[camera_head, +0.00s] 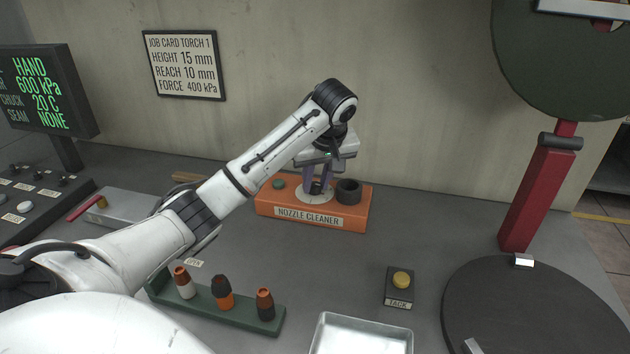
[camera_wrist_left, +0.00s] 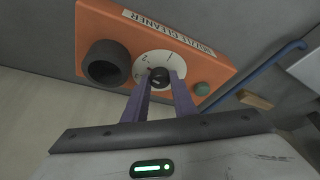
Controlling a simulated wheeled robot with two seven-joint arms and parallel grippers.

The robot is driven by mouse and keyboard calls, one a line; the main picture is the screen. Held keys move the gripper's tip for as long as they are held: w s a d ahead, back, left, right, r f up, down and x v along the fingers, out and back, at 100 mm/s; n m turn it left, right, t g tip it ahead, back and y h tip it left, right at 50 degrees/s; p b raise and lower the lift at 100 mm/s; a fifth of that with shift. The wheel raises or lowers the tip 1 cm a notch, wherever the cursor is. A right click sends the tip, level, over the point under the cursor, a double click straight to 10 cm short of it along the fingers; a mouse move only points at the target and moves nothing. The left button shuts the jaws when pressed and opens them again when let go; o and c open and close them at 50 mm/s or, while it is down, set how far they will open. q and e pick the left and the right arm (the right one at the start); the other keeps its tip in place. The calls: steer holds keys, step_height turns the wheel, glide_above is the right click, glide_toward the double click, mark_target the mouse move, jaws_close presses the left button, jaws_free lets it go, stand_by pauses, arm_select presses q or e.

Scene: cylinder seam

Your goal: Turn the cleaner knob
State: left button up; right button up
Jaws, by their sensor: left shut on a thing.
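The orange nozzle cleaner (camera_head: 345,217) stands on the bench against the wall, with its name label on the front. In the left wrist view the cleaner (camera_wrist_left: 97,25) has a white numbered dial (camera_wrist_left: 160,58) with a dark knob (camera_wrist_left: 159,76) at its middle. My left gripper (camera_head: 318,190) comes down from above onto the dial. In the wrist view its two purple fingers (camera_wrist_left: 160,84) are shut on the knob, one on each side. A black round socket (camera_wrist_left: 105,63) and a green button (camera_wrist_left: 202,89) sit on either side of the dial. My right gripper is not in view.
A green rack (camera_head: 215,310) with several nozzles stands in front, near a silver tray (camera_head: 362,335) and a yellow jack button (camera_head: 401,280). A dark round turntable (camera_head: 535,310) and red post (camera_head: 540,195) are at right. A job card (camera_head: 184,65) hangs behind.

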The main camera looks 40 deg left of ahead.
arm_select(q)
steer(key=n, duration=0.2)
steer(key=n+g, duration=0.1)
steer(key=shift+w+r+n+y, duration=0.1)
steer(key=shift+w+n+y, duration=0.1)
steer(key=shift+n+y, duration=0.2)
steer(key=shift+w+n+g, duration=0.2)
steer(key=shift+n+g, duration=0.8)
steer(key=shift+n, duration=1.2)
steer(key=o, duration=1)
steer(key=shift+o, duration=0.2)
steer(key=v, duration=1)
